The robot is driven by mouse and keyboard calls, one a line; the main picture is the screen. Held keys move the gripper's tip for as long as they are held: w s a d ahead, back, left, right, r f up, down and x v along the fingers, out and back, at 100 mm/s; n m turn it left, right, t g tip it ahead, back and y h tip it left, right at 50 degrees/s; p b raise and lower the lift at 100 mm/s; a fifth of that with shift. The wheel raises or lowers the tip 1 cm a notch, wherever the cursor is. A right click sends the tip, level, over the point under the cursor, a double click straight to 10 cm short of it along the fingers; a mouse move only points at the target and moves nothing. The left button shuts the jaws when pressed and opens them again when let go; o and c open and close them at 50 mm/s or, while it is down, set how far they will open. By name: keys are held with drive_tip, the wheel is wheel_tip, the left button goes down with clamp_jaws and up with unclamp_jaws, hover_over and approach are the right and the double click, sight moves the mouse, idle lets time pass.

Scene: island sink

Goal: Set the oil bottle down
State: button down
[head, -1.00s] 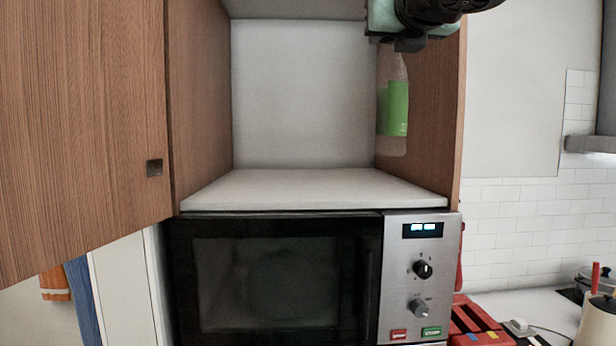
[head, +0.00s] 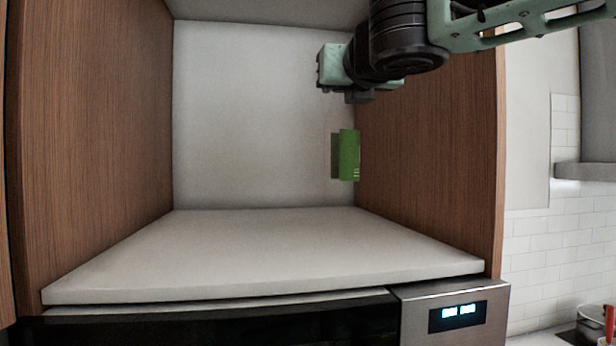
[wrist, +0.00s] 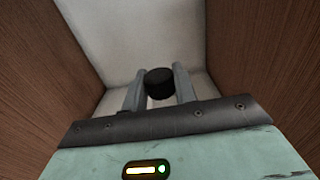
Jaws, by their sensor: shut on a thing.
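The oil bottle (head: 348,155) is clear with a green label and hangs upright beneath my gripper (head: 358,98), near the right wall inside the open cabinet. Its clear body is hard to make out against the white back wall. In the wrist view its black cap (wrist: 159,83) sits between the two fingers of my gripper (wrist: 160,88), which is shut on it. The bottle's bottom edge is too faint to tell exactly, but it appears above the white shelf (head: 250,250). The gripper's fingers are mostly hidden in the head view.
The white shelf is bare, with free room to the left and front. Wooden walls stand left (head: 100,130) and right (head: 440,170), the right one close to the bottle. A microwave (head: 450,310) is below the shelf.

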sight(347, 130)
wheel_tip(347, 130, down, 8)
drive_tip(key=shift+s+r+b, duration=0.1)
drive_tip(key=shift+r+b, duration=0.1)
drive_tip(key=shift+b, duration=0.35)
drive_tip(key=shift+f, duration=0.2)
drive_tip(key=c, duration=1.1)
unclamp_jaws()
drive_tip(key=shift+r, duration=0.1)
drive_tip(key=shift+s, duration=0.15)
drive_tip(key=b+v, duration=0.4)
drive_tip(key=v, duration=0.7)
drive_tip(key=shift+s+d, duration=0.2)
drive_tip(key=shift+s, duration=0.1)
